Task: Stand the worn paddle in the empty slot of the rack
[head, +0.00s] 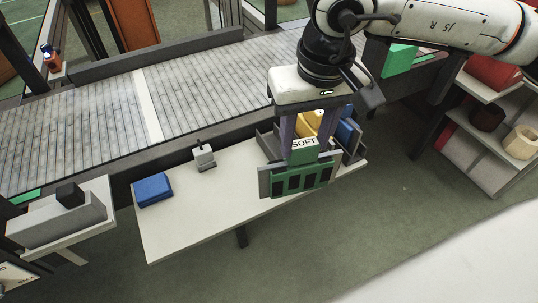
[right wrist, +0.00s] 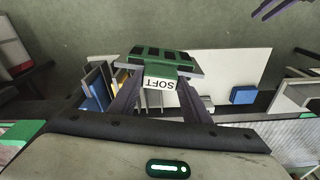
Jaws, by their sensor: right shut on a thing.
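The worn paddle (head: 300,180) is green, with dark panels on its face, grey ends and a white SOFT label at the top. It also shows in the right wrist view (right wrist: 165,55). My right gripper (head: 304,140) is shut on its labelled upper part and holds it upright, in front of the rack. The grey rack (head: 266,146) stands at the table's right end. Yellow (head: 312,122) and blue (head: 348,134) pieces stand in it. The paddle and gripper hide much of the rack, and I cannot tell where its empty slot is. Purple fingers, likely my left gripper's (right wrist: 275,8), show at the right wrist view's top right corner.
The white table (head: 190,220) carries a blue block (head: 153,190) and a small grey device (head: 203,157). A conveyor (head: 190,95) runs behind it. Shelves (head: 485,150) with bowls stand at the right. The table's front left part is clear.

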